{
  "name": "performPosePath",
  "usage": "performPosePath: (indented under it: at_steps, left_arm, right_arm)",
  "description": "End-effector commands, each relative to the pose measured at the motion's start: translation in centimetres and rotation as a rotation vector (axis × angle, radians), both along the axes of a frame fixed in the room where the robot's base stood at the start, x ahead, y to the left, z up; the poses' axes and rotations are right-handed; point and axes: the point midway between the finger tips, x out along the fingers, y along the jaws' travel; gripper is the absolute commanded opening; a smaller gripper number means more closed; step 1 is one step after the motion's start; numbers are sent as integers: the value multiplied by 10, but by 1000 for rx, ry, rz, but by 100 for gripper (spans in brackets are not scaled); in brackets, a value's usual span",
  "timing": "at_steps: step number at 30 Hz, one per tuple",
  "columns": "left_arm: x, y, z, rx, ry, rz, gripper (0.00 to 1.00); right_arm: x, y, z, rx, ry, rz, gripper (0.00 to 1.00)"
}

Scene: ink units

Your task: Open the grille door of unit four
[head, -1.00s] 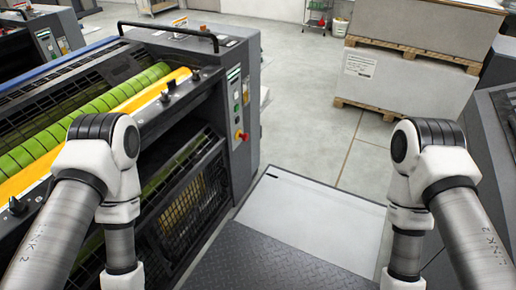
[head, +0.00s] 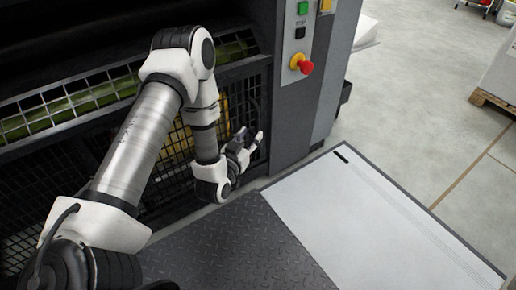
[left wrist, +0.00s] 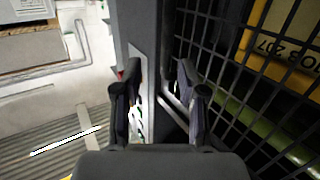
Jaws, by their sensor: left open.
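The black mesh grille door (head: 50,182) is on the lower front of the grey machine and looks shut. My left arm crosses in front of it and hides part of it. My left gripper (head: 246,147) is open and empty at the door's right edge. In the left wrist view my left gripper (left wrist: 158,92) points along the mesh (left wrist: 213,45), which fills the right side. A pale bar (left wrist: 174,112) shows between the fingers, perhaps a handle. I cannot tell whether the fingers touch it. No unit number is readable. My right gripper is out of view.
A grey post with a red stop knob (head: 304,66) stands right of the door. A dark tread plate (head: 235,240) and a white platform (head: 345,215) lie in front. A pallet stack (head: 497,90) is at the far right, with clear floor before it.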

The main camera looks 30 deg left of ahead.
Motion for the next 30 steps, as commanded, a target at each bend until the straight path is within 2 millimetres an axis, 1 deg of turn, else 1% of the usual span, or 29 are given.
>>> performPosePath:
  at_steps: [1,5,7,12,15,17,20,26,27,29,30]
  left_arm:
    - [2,5,-12,7,-36,10,41]
    - [9,10,-5,17,-77,19,41]
    - [18,12,-4,18,-80,19,41]
    - [51,18,-5,18,-80,18,41]
    - [68,21,-5,18,-77,18,41]
    - [75,23,-4,18,-76,18,41]
    - [80,24,-3,17,-73,18,41]
    - [81,24,-2,16,-71,18,41]
    - [81,24,-2,16,-71,18,27]
    - [80,24,-2,16,-71,18,6]
    - [80,24,-2,16,-71,18,0]
  right_arm:
    - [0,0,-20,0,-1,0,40]
    - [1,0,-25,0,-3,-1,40]
    - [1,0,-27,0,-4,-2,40]
    - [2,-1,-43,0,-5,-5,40]
    - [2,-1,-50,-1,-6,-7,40]
    - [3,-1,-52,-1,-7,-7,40]
    - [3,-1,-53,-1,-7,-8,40]
    - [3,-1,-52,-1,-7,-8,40]
    - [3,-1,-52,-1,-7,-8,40]
    - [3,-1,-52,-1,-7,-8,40]
    - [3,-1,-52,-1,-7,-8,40]
